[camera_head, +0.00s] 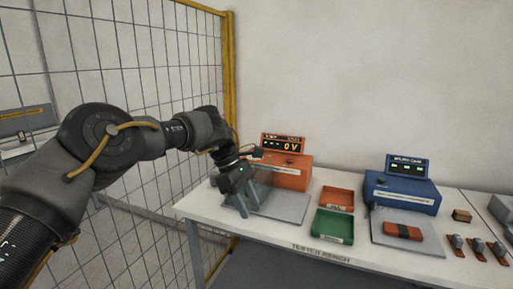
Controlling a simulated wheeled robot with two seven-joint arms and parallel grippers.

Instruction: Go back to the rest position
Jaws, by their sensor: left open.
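My left arm comes in from the left and reaches over the left end of the white bench (270,232). My left gripper (242,206) points down, with its fingers apart, above or at the grey plate in front of the orange tester (290,175). I see nothing held between its fingers. The tester's display reads 0 V. I cannot tell whether the fingertips touch the plate. My right gripper is not in view.
A red tray (337,199) and a green tray (334,226) lie mid-bench. A blue device (402,194) stands to the right, with a dark red block (403,231) on the plate before it. Several small parts (478,247) lie far right. A wire fence (150,60) stands behind my arm.

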